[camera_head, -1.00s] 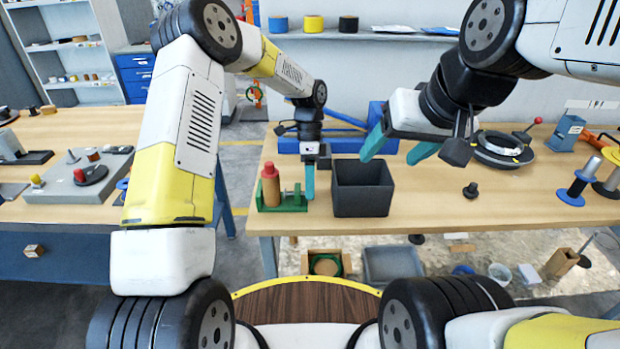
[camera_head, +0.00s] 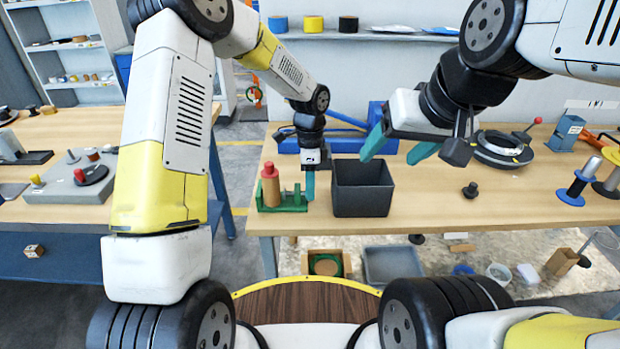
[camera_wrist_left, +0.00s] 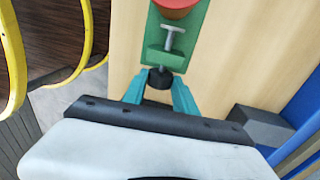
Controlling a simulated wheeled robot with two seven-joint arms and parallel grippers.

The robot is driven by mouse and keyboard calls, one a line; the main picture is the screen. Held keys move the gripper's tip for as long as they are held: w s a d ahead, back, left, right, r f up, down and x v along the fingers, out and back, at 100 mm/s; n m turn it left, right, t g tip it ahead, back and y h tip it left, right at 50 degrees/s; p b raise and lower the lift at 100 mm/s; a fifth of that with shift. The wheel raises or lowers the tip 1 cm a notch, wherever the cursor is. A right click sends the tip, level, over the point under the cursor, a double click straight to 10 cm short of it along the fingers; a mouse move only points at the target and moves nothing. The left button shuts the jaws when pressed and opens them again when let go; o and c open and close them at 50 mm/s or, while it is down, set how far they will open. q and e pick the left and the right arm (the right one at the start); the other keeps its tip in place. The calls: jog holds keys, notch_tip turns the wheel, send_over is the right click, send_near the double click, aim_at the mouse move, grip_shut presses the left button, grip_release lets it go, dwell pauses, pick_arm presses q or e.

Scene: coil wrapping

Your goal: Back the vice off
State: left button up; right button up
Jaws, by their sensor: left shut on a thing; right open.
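The small green vice (camera_head: 284,203) stands on the bench, left of the black bin. A tan cylinder with a red top (camera_head: 270,186) stands upright in it. The left wrist view shows the green vice (camera_wrist_left: 165,58), its grey T-shaped screw (camera_wrist_left: 172,38) and a black knob (camera_wrist_left: 160,78) at the near end. My left gripper (camera_wrist_left: 160,92) is shut on the knob, with a teal finger on each side. In the head view my left gripper (camera_head: 309,185) is at the vice's right end. My right gripper (camera_head: 396,150) is open and empty above the bench, right of the bin.
The black bin (camera_head: 362,200) stands close to the right of my left gripper. Blue framework (camera_head: 345,143) lies behind it. A small black knob-like part (camera_head: 470,190) and a ring-shaped fixture (camera_head: 500,148) are further right. The bench front between them is clear.

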pick_arm(q)
jog(key=shift+t, duration=0.5)
jog(key=shift+s, duration=0.1)
jog(key=shift+s+t, duration=0.4)
jog(key=shift+t, duration=1.4)
jog(key=shift+a, duration=0.1)
jog(key=o, duration=0.8)
jog(key=shift+w, duration=0.15)
